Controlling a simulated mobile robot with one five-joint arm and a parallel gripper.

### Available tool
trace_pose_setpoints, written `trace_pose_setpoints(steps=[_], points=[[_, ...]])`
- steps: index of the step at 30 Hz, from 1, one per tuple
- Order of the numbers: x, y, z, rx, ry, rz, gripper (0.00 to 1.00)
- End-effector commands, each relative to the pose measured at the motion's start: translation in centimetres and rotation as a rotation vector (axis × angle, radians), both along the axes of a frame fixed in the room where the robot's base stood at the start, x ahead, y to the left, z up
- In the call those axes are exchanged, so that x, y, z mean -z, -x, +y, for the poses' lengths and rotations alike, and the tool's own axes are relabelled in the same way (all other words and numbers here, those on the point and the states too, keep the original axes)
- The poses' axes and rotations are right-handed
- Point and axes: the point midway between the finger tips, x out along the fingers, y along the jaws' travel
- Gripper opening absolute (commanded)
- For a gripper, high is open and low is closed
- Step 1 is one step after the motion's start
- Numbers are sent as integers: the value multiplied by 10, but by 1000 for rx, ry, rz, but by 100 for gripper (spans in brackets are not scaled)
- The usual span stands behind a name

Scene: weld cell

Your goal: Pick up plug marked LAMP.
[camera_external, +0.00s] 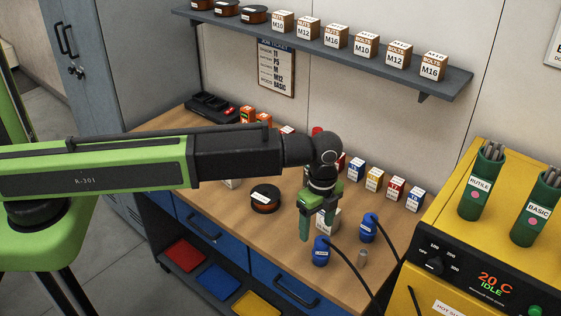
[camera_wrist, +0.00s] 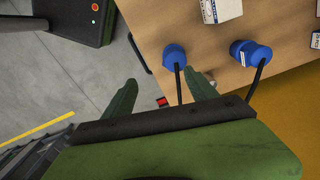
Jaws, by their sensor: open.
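Two blue plugs with black cables stand on the wooden bench. The nearer plug (camera_external: 320,252) is by the front edge, and the other plug (camera_external: 368,228) is to its right and farther back. Their white labels are too small to read, so I cannot tell which is marked LAMP. In the wrist view the plug by the bench edge (camera_wrist: 173,55) lies just beyond the fingertips and the other plug (camera_wrist: 248,53) lies to the right. My gripper (camera_external: 316,228) is open and empty, pointing down, above and a little left of the nearer plug. It also shows in the wrist view (camera_wrist: 165,84).
A white box (camera_wrist: 220,9) stands behind the plugs, and a small grey cylinder (camera_external: 362,258) stands right of the nearer plug. A dark spool (camera_external: 266,197) lies to the left. The yellow welder (camera_external: 415,290) borders the bench on the right.

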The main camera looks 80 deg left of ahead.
Motion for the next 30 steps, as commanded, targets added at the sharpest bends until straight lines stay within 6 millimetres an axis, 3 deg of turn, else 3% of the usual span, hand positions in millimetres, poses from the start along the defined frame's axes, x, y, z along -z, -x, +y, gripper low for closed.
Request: trace_pose_setpoints(steps=[1, 4, 13, 17, 30], points=[[-26, -24, 7, 12, 1, 2, 67], [-43, -38, 16, -2, 2, 2, 67], [-39, -32, 21, -12, 3, 2, 67], [-21, -32, 20, -12, 3, 2, 67], [71, -29, 19, -13, 3, 2, 67]])
